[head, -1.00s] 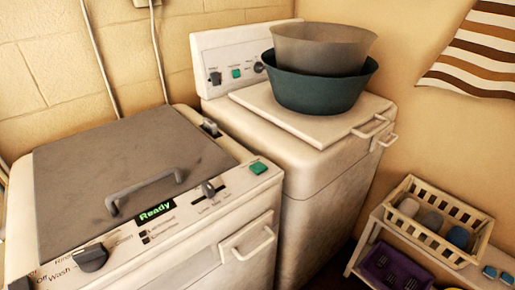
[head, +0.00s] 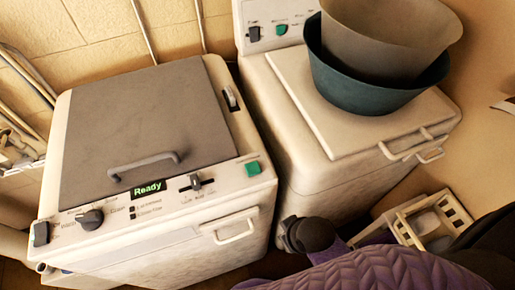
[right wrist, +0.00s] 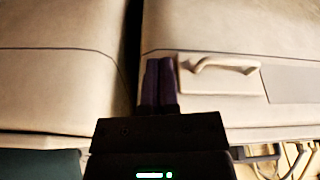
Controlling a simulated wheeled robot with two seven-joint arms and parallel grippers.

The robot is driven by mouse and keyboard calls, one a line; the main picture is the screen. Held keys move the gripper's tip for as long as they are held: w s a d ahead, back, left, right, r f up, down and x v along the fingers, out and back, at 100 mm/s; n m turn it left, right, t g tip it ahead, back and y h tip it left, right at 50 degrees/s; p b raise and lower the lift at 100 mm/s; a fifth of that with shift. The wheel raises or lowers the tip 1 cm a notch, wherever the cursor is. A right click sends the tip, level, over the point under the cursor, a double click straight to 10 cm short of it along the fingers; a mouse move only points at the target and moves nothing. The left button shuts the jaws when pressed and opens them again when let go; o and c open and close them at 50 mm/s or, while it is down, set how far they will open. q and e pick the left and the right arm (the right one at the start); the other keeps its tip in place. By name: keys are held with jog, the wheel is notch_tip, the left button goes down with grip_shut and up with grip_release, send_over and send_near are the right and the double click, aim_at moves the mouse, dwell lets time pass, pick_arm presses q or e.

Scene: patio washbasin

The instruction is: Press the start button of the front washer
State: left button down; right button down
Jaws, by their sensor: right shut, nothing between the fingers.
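The front washer (head: 155,260) stands at the left of the head view with its grey lid (head: 140,125) shut. Its display (head: 147,188) reads "Ready". The fingertips cannot be made out there. In the right wrist view my right gripper (right wrist: 159,82) is shut and empty, beside a pale machine handle (right wrist: 220,65). My left gripper is not in view.
A second washer (head: 300,140) stands behind to the right, with its own green button (head: 281,29) and a teal basin (head: 370,92) holding a grey-brown basin (head: 385,35) on top. A white basket (head: 440,215) is at lower right. The space above the front panel is clear.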

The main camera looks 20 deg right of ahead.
jog(key=w+a+r+n+t+y+p, duration=0.1)
jog(key=w+a+r+n+p, duration=0.15)
jog(key=r, duration=0.45)
jog(key=w+a+r+n+t+y+p, duration=0.1)
jog(key=w+a+r, duration=0.15)
jog(key=r, duration=0.45)
notch_tip(320, 180, up, 6)
jog(key=n+t+y+p, duration=0.1)
jog(key=n+y, duration=0.3)
jog(key=n, duration=0.8)
send_over(256, 168)
jog(key=shift+f+m+t, duration=0.2)
jog(key=shift+m+t, duration=0.05)
jog(key=shift+t, duration=0.05)
notch_tip(256, 168, down, 8)
jog(key=b, duration=0.8)
jog(key=shift+f, duration=0.45)
